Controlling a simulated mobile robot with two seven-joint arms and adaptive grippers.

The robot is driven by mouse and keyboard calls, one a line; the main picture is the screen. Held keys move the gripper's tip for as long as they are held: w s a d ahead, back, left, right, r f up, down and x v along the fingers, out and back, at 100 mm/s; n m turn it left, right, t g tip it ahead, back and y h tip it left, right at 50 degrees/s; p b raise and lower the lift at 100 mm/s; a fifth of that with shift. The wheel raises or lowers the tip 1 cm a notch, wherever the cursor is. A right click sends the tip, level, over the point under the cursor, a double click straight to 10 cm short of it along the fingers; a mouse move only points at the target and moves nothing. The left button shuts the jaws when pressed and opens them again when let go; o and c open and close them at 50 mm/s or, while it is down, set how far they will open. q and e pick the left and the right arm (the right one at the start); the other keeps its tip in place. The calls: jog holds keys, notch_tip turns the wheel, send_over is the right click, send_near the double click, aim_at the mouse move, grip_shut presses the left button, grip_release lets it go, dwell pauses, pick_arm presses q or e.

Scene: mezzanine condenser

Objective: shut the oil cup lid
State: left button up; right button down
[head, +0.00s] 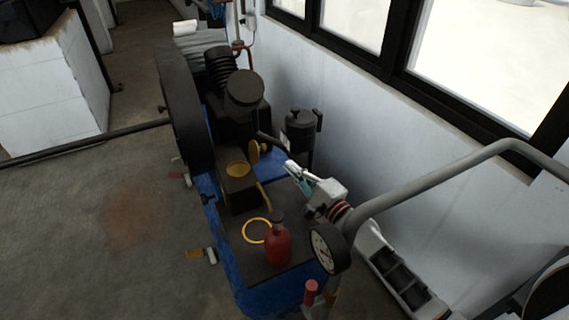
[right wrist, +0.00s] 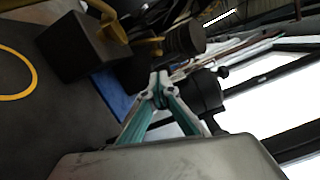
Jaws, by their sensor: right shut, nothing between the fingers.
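The oil cup (head: 237,169) is a brass-coloured round opening on top of a dark block in the head view. Its lid (head: 254,152) stands up, open, at the right side of the cup. My right gripper (head: 289,166) is shut and empty, to the right of the lid and apart from it. In the right wrist view the closed fingertips (right wrist: 159,80) point toward the machine. The dark block (right wrist: 76,48) lies up and left of them, with brass parts (right wrist: 108,20) at its top edge, partly cut off. My left gripper is not in view.
A red oil bottle (head: 278,246) and a yellow ring (head: 257,231) are on the dark deck in front. A pressure gauge (head: 327,248) stands near my right arm. A dark canister (head: 299,132) is behind the gripper, by the wall. A large flywheel (head: 180,108) is left.

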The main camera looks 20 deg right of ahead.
aim_at(259, 152)
pick_arm(q)
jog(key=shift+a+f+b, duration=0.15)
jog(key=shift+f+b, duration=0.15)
jog(key=shift+b, duration=0.1)
pick_arm(e)
jog(key=x, duration=0.8)
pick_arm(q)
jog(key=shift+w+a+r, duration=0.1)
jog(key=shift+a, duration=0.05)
pick_arm(e)
jog(key=shift+w+r, duration=0.15)
